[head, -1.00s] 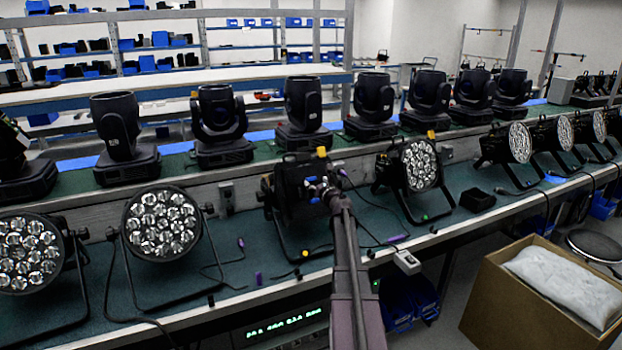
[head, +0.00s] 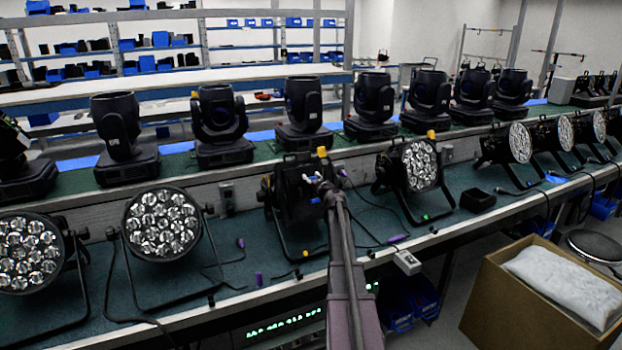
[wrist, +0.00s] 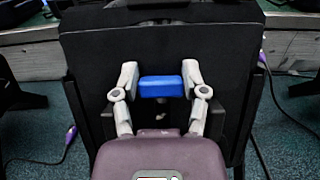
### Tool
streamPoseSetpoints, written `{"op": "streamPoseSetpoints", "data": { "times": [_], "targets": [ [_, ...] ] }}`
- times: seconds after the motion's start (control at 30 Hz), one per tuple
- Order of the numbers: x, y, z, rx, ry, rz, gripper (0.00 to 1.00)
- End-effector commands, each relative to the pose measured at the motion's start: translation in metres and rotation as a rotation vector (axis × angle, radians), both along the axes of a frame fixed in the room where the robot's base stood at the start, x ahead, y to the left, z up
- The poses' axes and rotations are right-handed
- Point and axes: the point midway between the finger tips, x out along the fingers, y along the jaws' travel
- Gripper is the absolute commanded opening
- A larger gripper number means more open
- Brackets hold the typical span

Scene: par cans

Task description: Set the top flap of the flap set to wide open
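The flap set (head: 289,190) is on the black lamp in the middle of the bench, with its dark flaps toward me. In the wrist view a broad black flap panel (wrist: 225,50) fills the upper middle. A blue tab (wrist: 161,87) stands out from it. The flap's exact angle is hard to tell.
Par cans stand at left (head: 161,223) and right (head: 418,165) of the flap set. A row of moving heads (head: 304,105) stands behind. Cables and small purple plugs (head: 258,278) lie on the green bench top. A cardboard box (head: 515,300) is at the lower right.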

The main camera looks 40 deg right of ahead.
Motion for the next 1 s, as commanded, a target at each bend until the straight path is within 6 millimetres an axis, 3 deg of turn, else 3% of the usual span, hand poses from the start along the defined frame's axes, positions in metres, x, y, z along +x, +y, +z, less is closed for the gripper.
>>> {"op": "streamPoseSetpoints", "data": {
  "times": [0.07,0.53,1.0],
  "targets": [
    [0.0,0.0,0.0,0.001,0.0,0.0,0.09],
    [0.0,0.0,0.003,0.006,0.024,0.003,0.08],
    [-0.002,0.002,0.013,0.038,0.162,0.007,0.08]
  ]
}}
